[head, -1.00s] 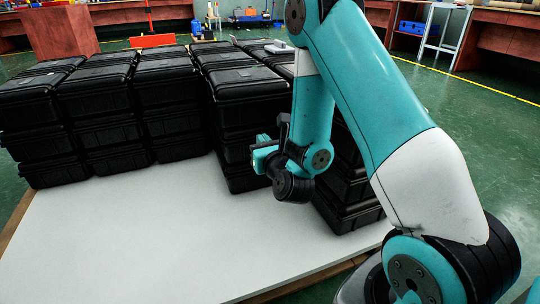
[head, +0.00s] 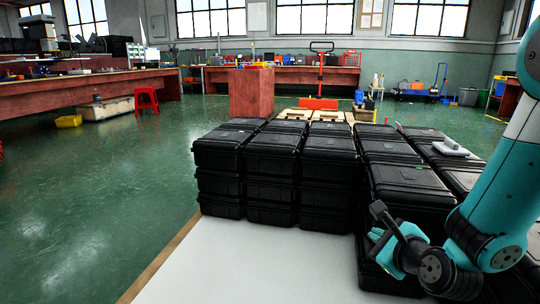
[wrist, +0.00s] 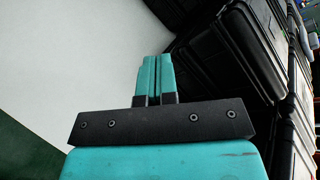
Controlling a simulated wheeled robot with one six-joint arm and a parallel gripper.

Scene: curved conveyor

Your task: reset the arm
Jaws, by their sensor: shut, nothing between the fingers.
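My gripper (head: 379,237) is at the lower right of the head view, in front of the stacked black cases and above the white surface. In the wrist view its two teal fingers (wrist: 155,76) are pressed together with nothing between them. My teal and white arm comes in from the right edge of the head view and hides part of the cases behind it.
Black cases (head: 272,165) stand in several stacks on the white surface (head: 270,262), close to my gripper; they also show in the wrist view (wrist: 255,55). A small light-grey item (head: 450,147) lies on top. Green floor (head: 110,200) is open at left.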

